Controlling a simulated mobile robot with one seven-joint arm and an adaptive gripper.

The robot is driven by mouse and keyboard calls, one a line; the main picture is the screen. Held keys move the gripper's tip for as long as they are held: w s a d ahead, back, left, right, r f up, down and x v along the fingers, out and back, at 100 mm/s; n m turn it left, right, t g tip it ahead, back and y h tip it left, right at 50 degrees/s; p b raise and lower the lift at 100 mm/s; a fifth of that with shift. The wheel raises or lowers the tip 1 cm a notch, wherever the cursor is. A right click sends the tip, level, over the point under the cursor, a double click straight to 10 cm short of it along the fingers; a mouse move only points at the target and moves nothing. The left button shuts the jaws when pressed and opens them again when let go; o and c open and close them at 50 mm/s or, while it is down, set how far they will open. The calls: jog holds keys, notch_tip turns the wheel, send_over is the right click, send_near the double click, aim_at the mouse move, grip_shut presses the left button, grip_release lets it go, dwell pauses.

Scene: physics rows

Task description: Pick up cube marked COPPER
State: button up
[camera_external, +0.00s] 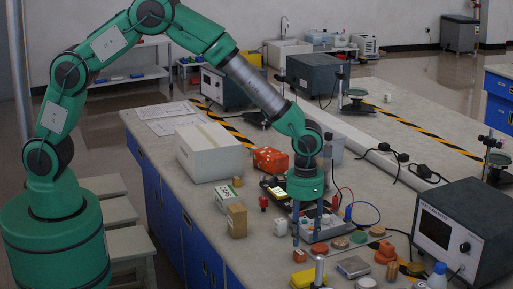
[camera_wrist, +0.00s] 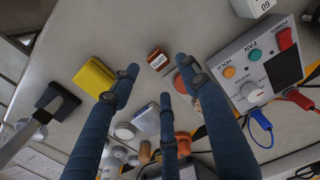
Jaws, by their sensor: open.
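A small red-brown cube (camera_wrist: 157,60) with a white label lies on the bench in the wrist view, just beyond and between my fingertips. Its lettering is too small to read surely. In the external view an orange-brown cube (camera_external: 299,256), seemingly the same one, lies just below my fingers. My gripper (camera_external: 307,232) points down over the bench; in the wrist view its three blue fingers (camera_wrist: 158,78) are spread apart with nothing between them.
A control box (camera_wrist: 240,75) with buttons and cables stands to the right in the wrist view. A yellow block (camera_wrist: 95,77) lies left. A large instrument (camera_external: 460,230) stands right.

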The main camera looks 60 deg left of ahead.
aim_at(301, 251)
jog(key=shift+f, duration=0.65)
jog(key=shift+f, duration=0.1)
jog(key=shift+f+b, duration=0.85)
jog(key=shift+f, duration=1.65)
grip_shut()
